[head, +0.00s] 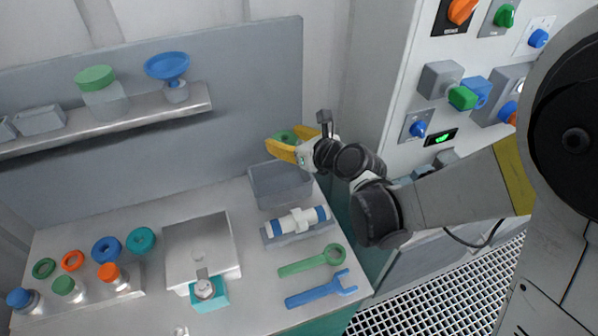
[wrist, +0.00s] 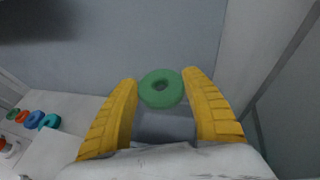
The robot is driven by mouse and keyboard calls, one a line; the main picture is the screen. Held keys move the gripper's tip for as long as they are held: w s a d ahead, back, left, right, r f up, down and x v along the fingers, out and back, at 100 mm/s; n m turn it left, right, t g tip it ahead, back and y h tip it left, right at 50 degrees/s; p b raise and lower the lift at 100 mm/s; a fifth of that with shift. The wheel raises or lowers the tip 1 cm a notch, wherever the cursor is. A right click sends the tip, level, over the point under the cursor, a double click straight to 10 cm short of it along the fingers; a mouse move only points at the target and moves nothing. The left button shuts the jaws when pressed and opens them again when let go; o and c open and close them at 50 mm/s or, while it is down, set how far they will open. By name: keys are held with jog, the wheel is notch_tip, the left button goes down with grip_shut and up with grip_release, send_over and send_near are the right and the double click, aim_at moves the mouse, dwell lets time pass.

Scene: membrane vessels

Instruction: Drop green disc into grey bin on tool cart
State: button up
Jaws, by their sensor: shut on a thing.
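In the head view, the disc (head: 283,136) is in my gripper (head: 281,146), above the back of the cart. The grey bin (head: 282,187) is an open box at the back right of the cart top, below my gripper. In the wrist view, part of a grey shape that looks like the bin (wrist: 165,127) shows below the disc, between the fingers.
The tool cart (head: 200,275) holds a blue-and-white cylinder in a cradle (head: 298,221) in front of the bin. A green wrench (head: 312,262) and a blue wrench (head: 321,289) lie nearer. Several coloured rings and bottles stand at left. A shelf (head: 150,112) and a control panel (head: 460,90) flank the area.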

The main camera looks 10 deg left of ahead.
notch_tip(320, 180, down, 6)
jog(key=b, duration=0.4)
jog(key=shift+s+r, duration=0.1)
jog(key=o, duration=1.2)
jog(key=shift+o, duration=0.2)
jog(key=v, duration=1.2)
